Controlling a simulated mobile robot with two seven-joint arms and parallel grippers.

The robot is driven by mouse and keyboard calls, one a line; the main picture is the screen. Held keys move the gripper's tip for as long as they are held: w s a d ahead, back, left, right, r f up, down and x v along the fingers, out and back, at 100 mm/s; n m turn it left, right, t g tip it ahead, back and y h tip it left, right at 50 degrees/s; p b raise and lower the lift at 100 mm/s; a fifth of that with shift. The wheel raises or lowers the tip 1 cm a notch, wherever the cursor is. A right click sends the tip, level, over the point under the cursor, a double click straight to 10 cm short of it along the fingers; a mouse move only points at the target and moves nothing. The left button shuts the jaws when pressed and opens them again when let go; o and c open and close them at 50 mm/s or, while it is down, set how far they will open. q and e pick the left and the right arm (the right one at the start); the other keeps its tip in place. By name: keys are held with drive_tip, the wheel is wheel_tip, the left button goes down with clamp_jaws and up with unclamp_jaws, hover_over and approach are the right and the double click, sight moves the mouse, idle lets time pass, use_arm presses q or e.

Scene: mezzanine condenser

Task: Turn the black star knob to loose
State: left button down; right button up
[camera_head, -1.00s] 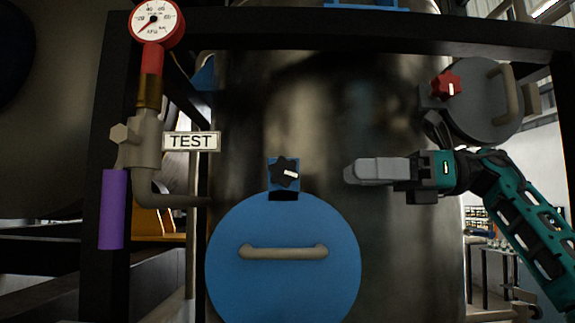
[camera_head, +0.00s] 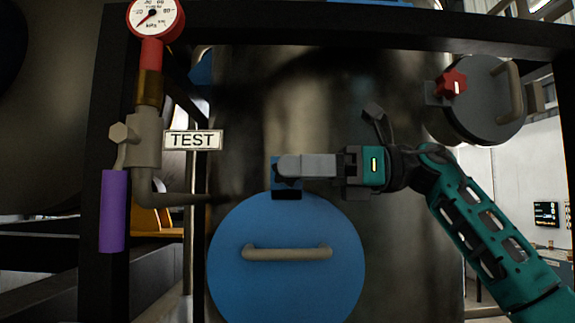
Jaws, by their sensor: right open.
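The black star knob (camera_head: 285,182) sits on the blue bracket (camera_head: 287,194) at the top of the round blue cover. My right gripper (camera_head: 290,167) comes in from the right with its grey fingers level, and its tips are in front of the knob. The fingers hide most of the knob and its white pointer mark; only a dark lower edge shows. The gap between the fingers cannot be seen from this side, and whether they touch the knob cannot be told. My left gripper is not in the picture.
The blue cover (camera_head: 285,285) has a beige bar handle (camera_head: 287,253) below the knob. A red star knob (camera_head: 452,84) sits by a grey round cover (camera_head: 485,105) at upper right. A TEST sign (camera_head: 193,140), gauge (camera_head: 155,18) and purple-handled valve (camera_head: 113,210) stand left.

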drive_tip(key=shift+a, duration=0.85)
drive_tip(key=shift+c, duration=0.3)
clamp_jaws()
